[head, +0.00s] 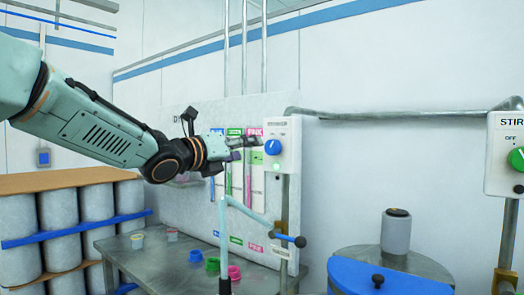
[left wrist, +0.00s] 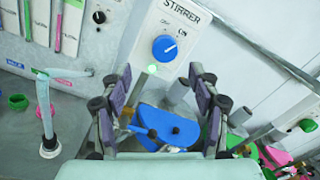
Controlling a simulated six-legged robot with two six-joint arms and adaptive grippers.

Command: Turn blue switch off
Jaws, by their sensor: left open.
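The blue switch (head: 273,147) is a round knob on a white box on the wall panel. It shows larger in the left wrist view (left wrist: 164,48), under the label STIRRER; its white mark points up and right towards ON. A green lamp (left wrist: 152,69) glows below it. My left gripper (head: 250,148) is open and empty, just left of the box in the head view. In the left wrist view the knob lies beyond and between the two fingers (left wrist: 162,92), apart from them. My right gripper is not in view.
Another white box with a green knob (head: 517,158) stands at the right edge. A blue-lidded drum (head: 360,276) is below right. A thin pale pipe with a blue-ended handle (head: 250,212) rises before the panel. Small coloured cups (head: 212,264) stand on the metal bench.

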